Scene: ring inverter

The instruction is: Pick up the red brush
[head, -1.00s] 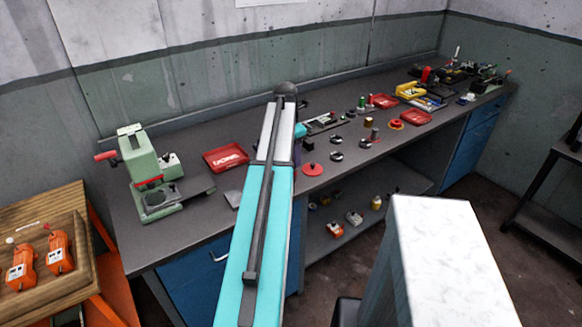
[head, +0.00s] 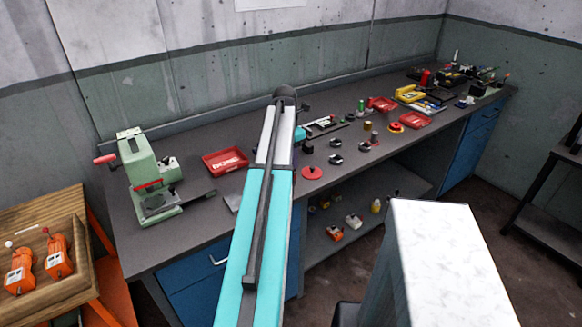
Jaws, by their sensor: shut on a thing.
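My arm reaches from the bottom of the head view over the workbench (head: 190,225). Its far end, with a dark joint and a small teal part, is over the middle of the bench. My gripper cannot be made out; the arm links hide that area. I cannot pick out a red brush with certainty. A flat round red piece (head: 312,173) lies on the bench just right of the arm. A small item with white and red parts (head: 322,123) lies beyond the arm's end, too small to identify.
A green press (head: 145,175) stands at the bench's left end. A red tray (head: 225,160) lies beside it; two more red trays (head: 415,120) (head: 382,104) are farther right. Several small parts clutter the bench middle. Orange devices (head: 58,256) sit on a wooden board at left.

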